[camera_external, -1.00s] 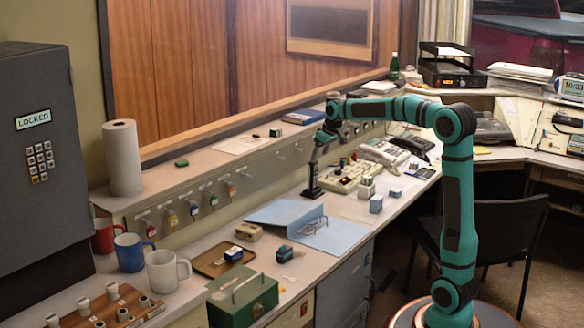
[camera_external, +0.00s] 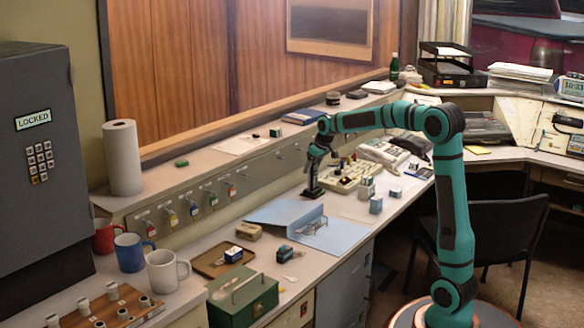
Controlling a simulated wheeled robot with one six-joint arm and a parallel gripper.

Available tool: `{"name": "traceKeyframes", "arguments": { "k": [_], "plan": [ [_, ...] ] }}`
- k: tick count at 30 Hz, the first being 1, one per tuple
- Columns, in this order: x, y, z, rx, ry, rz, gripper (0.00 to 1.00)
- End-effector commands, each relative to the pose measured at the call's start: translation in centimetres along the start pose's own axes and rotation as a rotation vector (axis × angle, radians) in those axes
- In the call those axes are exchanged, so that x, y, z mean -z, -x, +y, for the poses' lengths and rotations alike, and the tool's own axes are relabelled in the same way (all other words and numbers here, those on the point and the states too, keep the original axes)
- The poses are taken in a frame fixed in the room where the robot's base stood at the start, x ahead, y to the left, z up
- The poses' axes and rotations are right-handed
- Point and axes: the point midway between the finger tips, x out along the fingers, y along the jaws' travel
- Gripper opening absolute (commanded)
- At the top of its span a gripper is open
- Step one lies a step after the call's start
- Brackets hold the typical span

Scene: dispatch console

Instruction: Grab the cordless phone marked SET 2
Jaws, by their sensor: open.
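My gripper (camera_external: 313,180) hangs down at the far end of my arm, over the long desk just left of the cream key panel. It is open; I see nothing held in it, though its fingers are small and dark here. Dark shapes at the desk merge with it, so I cannot tell whether it touches anything. I cannot read a SET 2 mark anywhere, and cannot tell which thing is that cordless phone. A pale desk phone (camera_external: 383,151) and a dark phone (camera_external: 414,145) stand farther along, right of my gripper.
A blue folder (camera_external: 335,235) lies in front. A green cash box (camera_external: 243,296), mugs (camera_external: 167,270) and a paper roll (camera_external: 122,160) are to the left. A raised ledge runs behind.

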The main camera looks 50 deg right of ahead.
Motion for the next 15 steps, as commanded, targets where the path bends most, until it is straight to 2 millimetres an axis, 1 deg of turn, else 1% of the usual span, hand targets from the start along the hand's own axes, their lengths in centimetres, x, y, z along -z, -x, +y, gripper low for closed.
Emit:
{"name": "traceKeyframes", "arguments": {
  "k": [1,5,6,8,9,11,15],
  "plan": [
    [0.0,0.01,0.0,0.0,0.0,0.0,0.63],
    [0.0,0.02,0.01,0.0,0.0,0.0,0.38],
    [0.0,0.02,0.01,0.0,0.0,0.0,0.3],
    [0.0,0.02,0.01,0.0,0.0,0.0,0.18],
    [0.0,0.02,0.01,0.0,0.0,0.0,0.1],
    [0.0,0.03,0.01,0.0,0.0,0.0,0.0],
    [0.02,0.06,0.01,0.0,0.0,0.0,0.0]
  ]
}}
